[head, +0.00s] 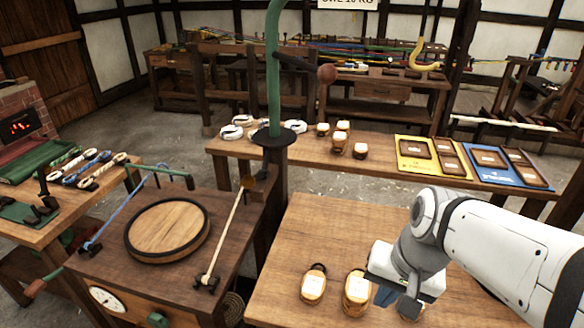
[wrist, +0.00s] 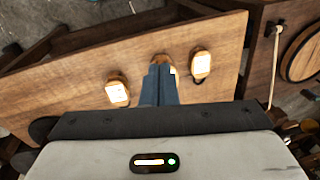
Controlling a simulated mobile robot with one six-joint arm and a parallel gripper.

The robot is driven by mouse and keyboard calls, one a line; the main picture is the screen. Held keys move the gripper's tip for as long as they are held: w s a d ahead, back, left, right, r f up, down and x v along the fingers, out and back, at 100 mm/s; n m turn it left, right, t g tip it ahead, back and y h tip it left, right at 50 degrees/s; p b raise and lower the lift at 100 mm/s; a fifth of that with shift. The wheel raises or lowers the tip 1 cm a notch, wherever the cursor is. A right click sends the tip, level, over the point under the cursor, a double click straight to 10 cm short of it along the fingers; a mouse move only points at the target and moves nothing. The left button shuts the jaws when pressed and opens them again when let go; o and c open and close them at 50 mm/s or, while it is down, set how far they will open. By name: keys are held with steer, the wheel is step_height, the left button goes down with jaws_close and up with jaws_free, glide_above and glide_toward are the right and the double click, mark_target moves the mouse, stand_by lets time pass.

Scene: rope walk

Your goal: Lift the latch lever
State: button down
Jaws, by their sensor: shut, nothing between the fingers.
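A green post (head: 273,75) stands at the centre and carries a dark lever arm with a reddish-brown ball knob (head: 327,74). On the wooden cabinet at the left, a pale rod (head: 226,234) slants up from a dark bracket near a round wooden lid (head: 167,230). I cannot tell which of these is the latch lever. My gripper (head: 385,294) is at the lower right in the head view, well apart from both, above the front table. Its blue fingers (wrist: 160,72) are together and empty in the wrist view.
Labelled wooden pieces (head: 314,285) stand on the front table (head: 300,232) close to my gripper; the fingers partly hide one (wrist: 164,59) in the wrist view. Behind are yellow (head: 430,173) and blue (head: 512,182) trays. The front table's rear part is clear.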

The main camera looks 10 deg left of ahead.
mark_target(256, 178)
steer(key=w+a+f+m+g+y+b, duration=0.2)
steer(key=w+a+m+y, duration=0.3)
steer(key=a, duration=0.3)
steer(key=w+a+f+m+g+y+b, duration=0.2)
steer(key=w+a+m+y, duration=0.25)
steer(key=a, duration=0.35)
steer(key=w+a+f+m+t+y+b, duration=0.1)
steer(key=w+a+f+m+t+y, duration=0.1)
steer(key=w+m, duration=0.4)
steer(key=w+a+f+m+t+y+b, duration=0.1)
steer(key=w+m+t+y, duration=0.4)
steer(key=w, duration=0.6)
steer(key=shift+a+f+m+y+b, duration=0.4)
steer(key=shift+m+y+b, duration=0.3)
steer(key=shift+m+y, duration=0.35)
steer(key=x, duration=1)
steer(key=shift+r+p, duration=0.15)
steer(key=shift+p, duration=0.2)
